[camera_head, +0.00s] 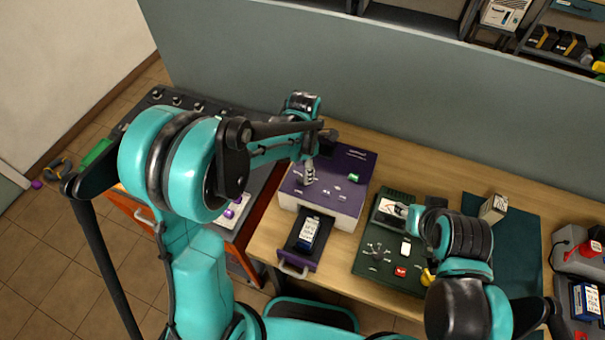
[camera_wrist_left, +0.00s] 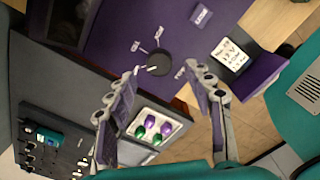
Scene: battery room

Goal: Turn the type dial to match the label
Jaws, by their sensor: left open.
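The charger (camera_head: 348,160) is a purple-topped box on the bench. Its round black type dial (camera_wrist_left: 160,62) shows in the left wrist view, with small white labels around it. A pale mark shows at the dial's lower left edge; which label it points to is unclear. My left gripper (camera_head: 309,180) is over the charger top, and its open fingers (camera_wrist_left: 161,72) straddle the dial from its near side, apparently without gripping it. A battery with a white label (camera_head: 309,229) sits in the open front drawer; the label also shows in the left wrist view (camera_wrist_left: 230,55), its text blurred.
A green button (camera_head: 353,177) is on the charger top. My right gripper (camera_head: 402,211) is over a dark green panel (camera_head: 372,278), its jaws unclear. A tray of purple and green knobs (camera_wrist_left: 158,128) lies left of the charger. Several batteries stand at the right.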

